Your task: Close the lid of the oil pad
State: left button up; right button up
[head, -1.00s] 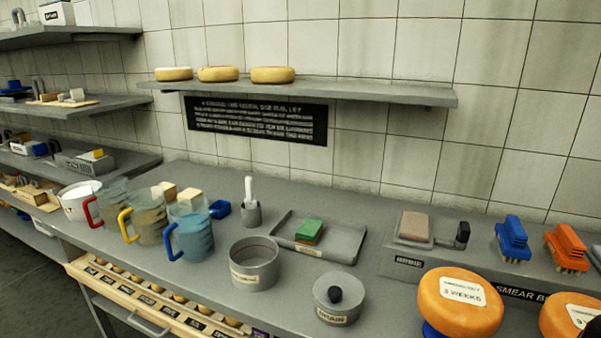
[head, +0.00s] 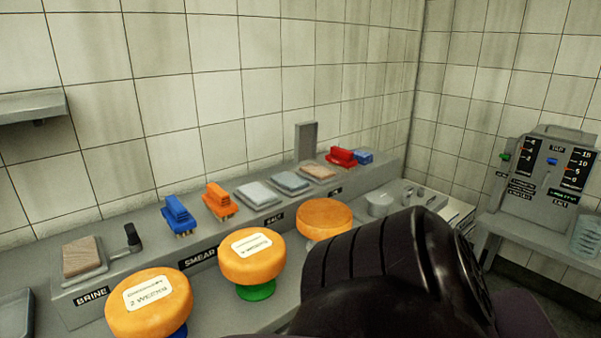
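A shallow grey tray with a tan pad (head: 318,172) sits toward the right end of the raised ledge. A grey flat plate (head: 306,141) stands upright at its back edge and looks like its lid, standing open. The small label in front of it is too small to read. A large black arm part of mine fills the lower right and hides the ledge front and counter there. Neither gripper's fingers show.
Red (head: 341,156) and blue (head: 363,157) brushes sit right of the tan pad. Two grey flat pads (head: 258,193) lie left of it. Cheese wheels on stands (head: 251,256) line the counter in front. A dial panel (head: 548,165) stands at the right.

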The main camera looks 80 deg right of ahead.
aim_at(306, 143)
jog(key=z, duration=2.65)
jog(key=l+z, duration=0.25)
jog(key=l, duration=0.15)
jog(key=i+l+z, duration=0.1)
jog(key=l+z, duration=0.15)
jog(key=l, duration=0.15)
jog(key=i+l+z, duration=0.1)
jog(key=l+z, duration=0.15)
jog(key=l, duration=0.1)
